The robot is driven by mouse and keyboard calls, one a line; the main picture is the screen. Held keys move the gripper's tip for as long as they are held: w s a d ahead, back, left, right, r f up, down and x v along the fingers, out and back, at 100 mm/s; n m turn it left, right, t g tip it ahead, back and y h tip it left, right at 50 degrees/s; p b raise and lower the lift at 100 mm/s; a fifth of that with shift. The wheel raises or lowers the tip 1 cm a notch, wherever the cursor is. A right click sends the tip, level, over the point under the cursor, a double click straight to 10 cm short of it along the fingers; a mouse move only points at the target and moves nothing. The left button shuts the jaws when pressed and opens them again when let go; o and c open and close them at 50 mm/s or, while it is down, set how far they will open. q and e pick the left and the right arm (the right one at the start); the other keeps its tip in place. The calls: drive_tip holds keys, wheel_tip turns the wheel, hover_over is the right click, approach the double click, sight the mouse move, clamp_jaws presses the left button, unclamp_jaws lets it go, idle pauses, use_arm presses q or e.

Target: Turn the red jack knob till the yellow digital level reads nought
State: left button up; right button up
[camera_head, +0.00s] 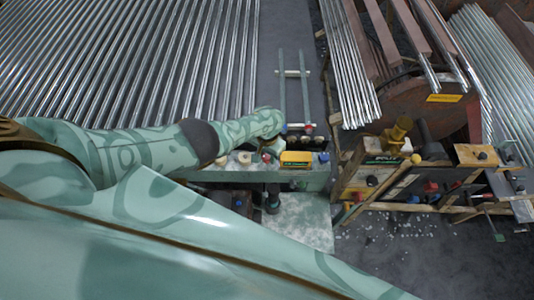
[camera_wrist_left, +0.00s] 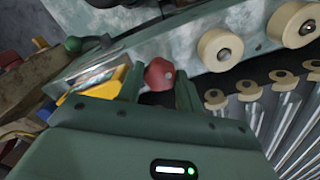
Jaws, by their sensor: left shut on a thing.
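The yellow digital level (camera_head: 296,158) lies on a green machine bed (camera_head: 315,180) in the head view, just right of my left gripper. In the left wrist view the level (camera_wrist_left: 112,78) shows partly beside the left finger; its reading is too small to make out. The red jack knob (camera_wrist_left: 158,75) sits between the two fingers of my left gripper (camera_wrist_left: 159,88), which is shut on it. In the head view the left hand (camera_head: 268,123) hides the knob. My right gripper is in neither view.
Pale rollers (camera_wrist_left: 221,49) line the machine beside the knob. A cluttered wooden stand (camera_head: 385,180) with a yellow valve-like part (camera_head: 398,128) is at the right. Two thin rails (camera_head: 282,85) lie beyond the hand.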

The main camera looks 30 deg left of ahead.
use_arm(q)
drive_tip(key=shift+w, duration=0.1)
drive_tip(key=o, duration=1)
wheel_tip(320, 180, up, 10)
drive_tip(key=p, duration=0.8)
wheel_tip(320, 180, up, 6)
hover_over(267, 156)
drive_tip(key=shift+r, duration=0.2)
drive_tip(key=shift+w, duration=0.1)
drive_tip(key=shift+f, duration=0.1)
